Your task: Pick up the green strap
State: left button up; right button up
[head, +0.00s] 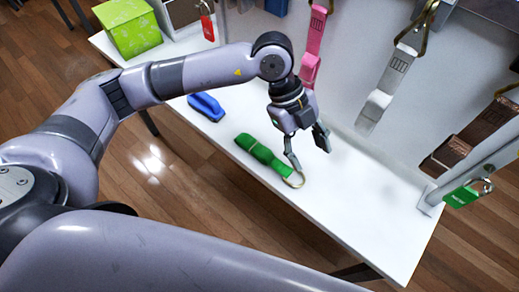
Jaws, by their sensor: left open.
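The green strap (263,154) lies on the white table (345,208), with a brass-coloured ring (295,180) at its right end. My left gripper (308,160) is open above the table, just right of the strap. One finger appears over the strap near its ring. I cannot tell whether it touches. The other finger is to the right, over bare table. My right gripper is not in view.
A blue folded item (206,107) lies behind the strap. A green box (130,27) stands at the back left. Pink (314,45), grey (388,85) and brown (474,135) straps hang along the wall. The front table surface is clear.

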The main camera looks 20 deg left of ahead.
pick_arm(q)
jog(key=w+a+n+t+y, duration=0.25)
jog(key=w+a+y, duration=0.25)
jog(key=a, duration=0.6)
jog(key=p, duration=0.3)
send_over(265, 152)
jog(key=shift+n+g, duration=0.25)
jog(key=shift+g, duration=0.2)
jog(key=f, duration=1.2)
jog(key=shift+s+d, duration=0.2)
jog(key=shift+s, duration=0.15)
jog(key=f+p, duration=0.1)
jog(key=f, duration=0.1)
jog(key=f+p, duration=0.1)
jog(key=f, duration=0.1)
jog(key=shift+w+a+f, duration=0.2)
jog(key=shift+f, duration=0.6)
jog(key=shift+c, duration=0.6)
jog(key=c, duration=0.4)
grip_shut()
